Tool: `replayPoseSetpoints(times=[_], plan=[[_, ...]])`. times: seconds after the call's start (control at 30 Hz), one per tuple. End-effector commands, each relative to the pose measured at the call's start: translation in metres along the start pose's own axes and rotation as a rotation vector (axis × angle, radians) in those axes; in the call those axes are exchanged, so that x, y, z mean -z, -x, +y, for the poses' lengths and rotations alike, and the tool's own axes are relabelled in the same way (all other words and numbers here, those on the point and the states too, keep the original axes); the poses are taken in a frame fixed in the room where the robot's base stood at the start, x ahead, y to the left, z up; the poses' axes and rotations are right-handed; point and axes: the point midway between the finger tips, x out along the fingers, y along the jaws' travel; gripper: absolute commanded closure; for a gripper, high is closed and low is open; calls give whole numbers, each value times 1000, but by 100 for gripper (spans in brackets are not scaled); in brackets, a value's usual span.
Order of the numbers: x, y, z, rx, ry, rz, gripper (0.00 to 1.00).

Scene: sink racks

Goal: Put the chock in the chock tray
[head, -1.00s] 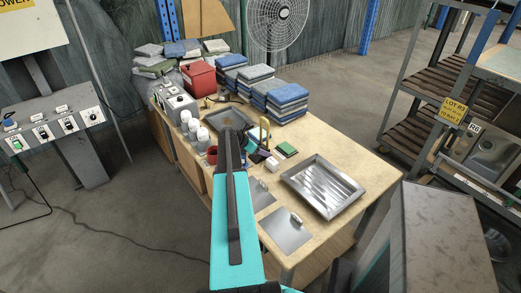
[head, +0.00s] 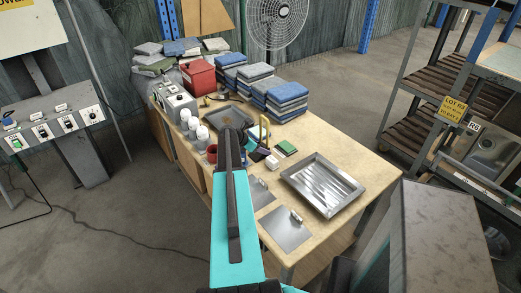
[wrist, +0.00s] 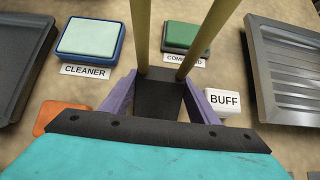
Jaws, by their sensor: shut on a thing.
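My gripper (wrist: 160,104) has purple fingers, seen in the wrist view on both sides of a dark block. I take this block to be the chock (wrist: 160,92), and the fingers are shut on it. Whether it touches the table cannot be told. In the head view my arm hides most of the gripper and the block. A dark tray (head: 238,115) lies behind my arm and also shows at the left of the wrist view (wrist: 14,65). A silver ribbed tray (head: 322,186) lies to the right. No label shows which is the chock tray.
Two yellow bars (wrist: 143,35) rise close to the block. A blue-edged cleaner pad (wrist: 88,40), a green compound pad (wrist: 185,37) and a BUFF label (wrist: 225,101) surround the gripper. White bottles (head: 193,128) and folded cloth stacks (head: 287,100) stand on the bench.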

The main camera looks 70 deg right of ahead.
Motion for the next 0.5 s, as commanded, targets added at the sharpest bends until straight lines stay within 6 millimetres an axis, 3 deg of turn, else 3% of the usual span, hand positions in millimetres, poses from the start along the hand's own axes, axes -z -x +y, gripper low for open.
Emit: replayPoseSetpoints(times=[0.5], plan=[[-10,9,0,-2,-2,-4,100]])
